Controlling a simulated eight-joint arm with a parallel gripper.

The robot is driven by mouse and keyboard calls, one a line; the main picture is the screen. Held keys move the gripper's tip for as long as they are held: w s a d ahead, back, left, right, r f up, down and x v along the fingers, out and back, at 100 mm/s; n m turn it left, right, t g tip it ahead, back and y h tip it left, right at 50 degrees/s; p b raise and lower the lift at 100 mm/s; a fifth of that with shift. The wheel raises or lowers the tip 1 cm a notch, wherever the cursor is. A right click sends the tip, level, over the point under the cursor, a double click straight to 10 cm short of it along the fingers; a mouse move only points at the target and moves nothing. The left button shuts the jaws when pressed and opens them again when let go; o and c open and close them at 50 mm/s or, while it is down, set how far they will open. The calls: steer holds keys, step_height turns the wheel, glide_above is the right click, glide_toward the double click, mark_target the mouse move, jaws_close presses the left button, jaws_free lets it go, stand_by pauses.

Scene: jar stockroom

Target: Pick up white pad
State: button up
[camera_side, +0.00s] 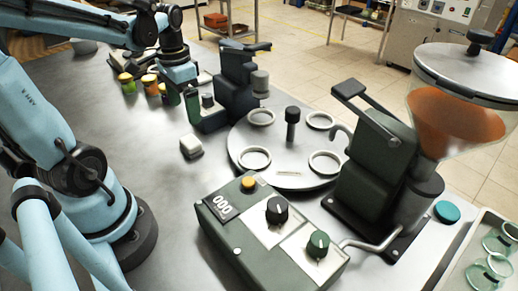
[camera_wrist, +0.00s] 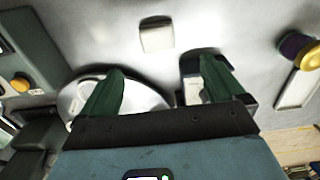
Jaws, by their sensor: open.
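The white pad (camera_side: 191,146) is a small, rounded whitish block lying flat on the grey metal table, left of the round turntable. In the wrist view the white pad (camera_wrist: 157,34) is beyond my fingertips, roughly centred between them. My gripper (camera_side: 182,100) is behind the pad in the side view, above the table and apart from it. In the wrist view my gripper (camera_wrist: 161,65) has its two dark green fingers spread, with nothing between them.
The turntable (camera_side: 285,182) with several white rings is right of the pad. Jars with yellow lids (camera_side: 126,83) stand behind left. The control box (camera_side: 268,236) is in front. Bare table lies left of the pad.

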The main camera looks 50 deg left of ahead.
glide_above(190, 140)
steer(key=f, duration=0.5)
steer(key=shift+w+a+f, duration=0.1)
steer(key=shift+w+f, duration=0.1)
steer(key=shift+f, duration=0.05)
steer(key=shift+s+f, duration=0.15)
steer(key=shift+f, duration=0.75)
steer(key=shift+s+f, duration=0.1)
steer(key=shift+f, duration=1.75)
steer(key=shift+c, duration=0.2)
steer(key=c, duration=1.2)
steer(key=shift+o, duration=0.2)
steer(key=shift+r, duration=0.15)
